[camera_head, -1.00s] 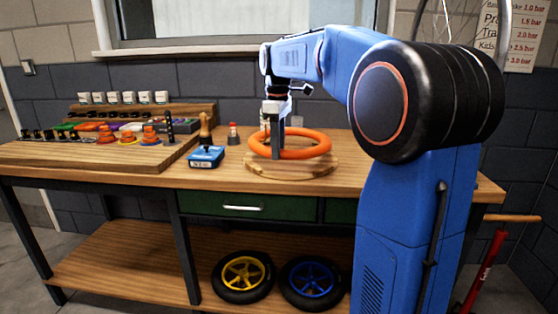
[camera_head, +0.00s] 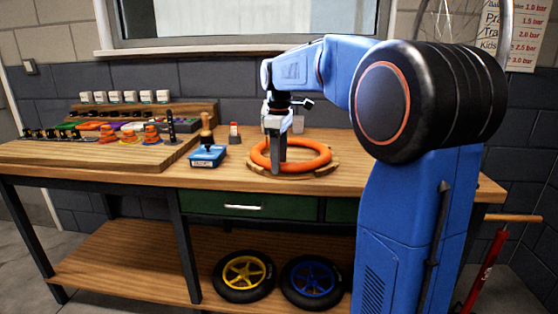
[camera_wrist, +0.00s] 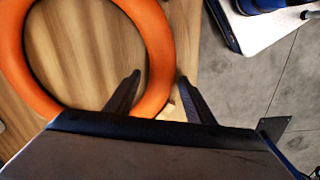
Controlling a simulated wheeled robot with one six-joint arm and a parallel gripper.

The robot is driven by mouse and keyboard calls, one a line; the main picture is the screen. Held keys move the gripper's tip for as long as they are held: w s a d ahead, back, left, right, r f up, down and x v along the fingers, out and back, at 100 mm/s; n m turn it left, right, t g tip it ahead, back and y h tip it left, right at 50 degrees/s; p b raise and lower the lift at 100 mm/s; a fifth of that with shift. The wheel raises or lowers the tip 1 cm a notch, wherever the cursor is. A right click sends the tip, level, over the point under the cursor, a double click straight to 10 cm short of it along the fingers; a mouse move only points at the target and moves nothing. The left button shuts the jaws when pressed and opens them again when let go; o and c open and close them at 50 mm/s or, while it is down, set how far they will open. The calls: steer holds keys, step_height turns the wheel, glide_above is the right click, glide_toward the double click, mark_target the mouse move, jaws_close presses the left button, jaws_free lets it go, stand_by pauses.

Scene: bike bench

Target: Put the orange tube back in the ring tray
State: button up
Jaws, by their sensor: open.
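The orange tube (camera_head: 318,158) is a thick ring lying flat on the round wooden ring tray (camera_head: 328,173) on the bench. The tray's rim shows as pale wood just outside the tube at the front and right. My gripper (camera_head: 278,170) points down at the tube's front left part. In the wrist view my gripper (camera_wrist: 160,80) is open, with one dark finger on each side of the orange tube (camera_wrist: 158,50). I cannot tell whether either finger touches it. The tube's far left part is cut off in the wrist view.
A blue box with a wooden-handled tool (camera_head: 207,155) stands just left of the tray. A small red-and-white item (camera_head: 233,135) is behind it. A wooden board with several small parts (camera_head: 110,153) fills the bench's left.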

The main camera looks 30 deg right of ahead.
step_height(320, 180, up, 12)
stand_by(0.6)
steer(key=s+a+f+m+t, duration=0.1)
steer(key=s+a+f+m, duration=0.15)
steer(key=s+f, duration=0.4)
steer(key=s+a+f+m+t, duration=0.1)
steer(key=s+a+f+m, duration=0.2)
steer(key=s, duration=0.7)
steer(key=s+a+f+m+t, duration=0.1)
steer(key=s+a+f, duration=0.1)
steer(key=s+f, duration=0.5)
steer(key=s+a+f+m+t, duration=0.1)
steer(key=s+f+m, duration=0.1)
steer(key=s+f, duration=0.6)
step_height(320, 180, down, 2)
steer(key=shift+a+t, duration=0.4)
steer(key=shift+s+m, duration=0.1)
steer(key=shift+m, duration=0.15)
